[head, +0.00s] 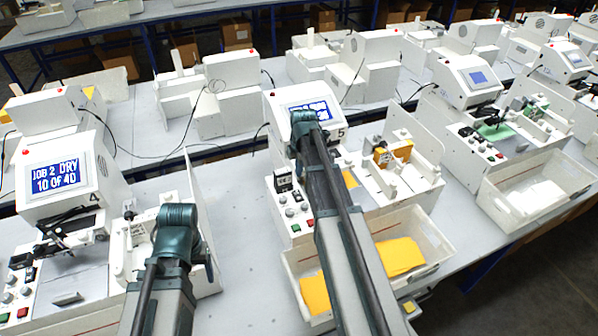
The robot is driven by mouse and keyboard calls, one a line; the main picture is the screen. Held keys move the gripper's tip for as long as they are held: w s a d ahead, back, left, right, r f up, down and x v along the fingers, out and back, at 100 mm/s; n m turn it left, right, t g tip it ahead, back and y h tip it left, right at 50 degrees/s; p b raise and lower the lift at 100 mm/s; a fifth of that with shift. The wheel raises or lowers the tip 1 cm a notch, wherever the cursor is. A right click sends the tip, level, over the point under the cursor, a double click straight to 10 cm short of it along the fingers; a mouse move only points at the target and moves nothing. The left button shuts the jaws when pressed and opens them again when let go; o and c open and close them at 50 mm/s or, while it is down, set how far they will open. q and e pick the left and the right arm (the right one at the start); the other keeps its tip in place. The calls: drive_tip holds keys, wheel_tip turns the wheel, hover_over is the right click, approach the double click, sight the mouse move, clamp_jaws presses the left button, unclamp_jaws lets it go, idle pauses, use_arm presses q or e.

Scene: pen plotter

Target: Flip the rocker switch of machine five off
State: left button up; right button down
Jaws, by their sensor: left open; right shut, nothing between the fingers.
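Machine five (277,110) stands at the centre, marked with a 5. Its blue-lit screen (297,107) is partly covered by my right arm. A small black-and-white part (283,184) sits at the left of its front panel, above round knobs, a red button (309,224) and a green button (295,228). I cannot tell whether that part is the rocker switch or which way it is set. My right arm crosses in front of the machine, its teal joint by the screen. My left arm's teal joint is left of the machine. Both grippers are hidden.
Machine four (95,180) stands at left, its screen reading JOB 2 DRY 10 OF 40. A white bin (436,232) with orange sheets (400,257) is in front of machine five. Another machine (455,72) stands to the right. Bare table lies left of machine five.

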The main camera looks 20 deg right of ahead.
sight(297, 193)
drive_tip(key=f+b, duration=0.3)
drive_tip(key=w+f+b, duration=0.1)
drive_tip(key=f+b, duration=0.2)
drive_tip(key=f, duration=0.1)
drive_tip(key=f+b, duration=0.3)
drive_tip(key=f, duration=0.1)
drive_tip(key=shift+w+b, duration=0.35)
drive_tip(key=shift+b, duration=0.05)
drive_tip(key=shift+r, duration=0.1)
drive_tip(key=shift+f, duration=0.2)
drive_tip(key=shift+s, duration=0.15)
drive_tip(key=shift+s+r, duration=0.1)
drive_tip(key=shift+s, duration=0.55)
drive_tip(key=shift+w+r, duration=0.1)
